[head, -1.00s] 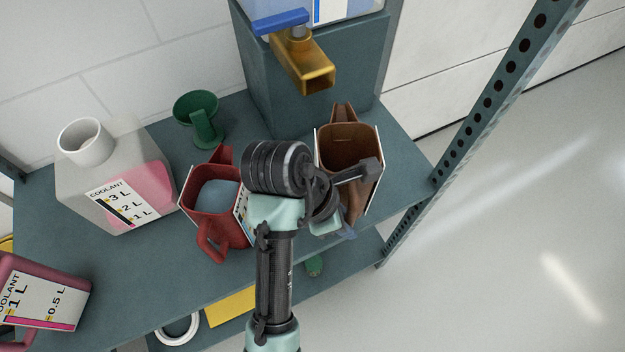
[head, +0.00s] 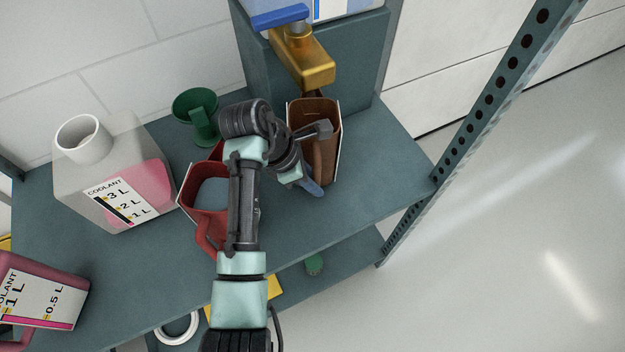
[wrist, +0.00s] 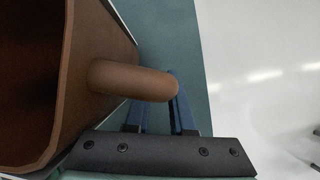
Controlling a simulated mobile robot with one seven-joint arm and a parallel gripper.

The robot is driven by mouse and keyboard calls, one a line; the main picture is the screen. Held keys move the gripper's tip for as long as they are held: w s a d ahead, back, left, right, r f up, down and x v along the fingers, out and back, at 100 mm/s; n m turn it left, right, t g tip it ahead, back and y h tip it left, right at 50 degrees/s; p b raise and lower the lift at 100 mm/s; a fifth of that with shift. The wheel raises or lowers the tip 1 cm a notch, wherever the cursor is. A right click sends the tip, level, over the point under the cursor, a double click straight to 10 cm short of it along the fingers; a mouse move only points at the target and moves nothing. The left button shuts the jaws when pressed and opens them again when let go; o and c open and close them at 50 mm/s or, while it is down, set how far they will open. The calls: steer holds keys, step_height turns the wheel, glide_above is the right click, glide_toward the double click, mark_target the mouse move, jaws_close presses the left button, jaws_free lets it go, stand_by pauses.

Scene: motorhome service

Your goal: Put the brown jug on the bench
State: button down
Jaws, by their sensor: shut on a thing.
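The brown jug (head: 313,115) is in the head view, upright and open at the top, just below the brass tap (head: 305,62). It looks empty, though its inside is partly hidden by my arm. My gripper (head: 314,187) is shut on the jug's handle, on the near side. In the wrist view the jug (wrist: 105,45) fills the left, and my blue fingers (wrist: 157,112) close around its handle. The bench (head: 375,185) is the grey-green top under it. I cannot tell whether the jug's base touches the bench.
A red jug (head: 208,232) with bluish content stands left of the brown jug, partly behind my arm. A green funnel (head: 197,112), a large coolant container (head: 75,180) and a pink coolant jug (head: 40,290) stand further left. The bench's right end is clear, beside a perforated post (head: 490,95).

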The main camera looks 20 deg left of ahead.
mark_target(313, 146)
steer(key=shift+w+a+f, duration=0.15)
steer(key=shift+f, duration=0.3)
steer(key=c, duration=0.8)
jaws_free()
steer(key=shift+f, duration=0.1)
steer(key=shift+o, duration=0.2)
steer(key=p+v, duration=0.2)
steer(key=v, duration=1)
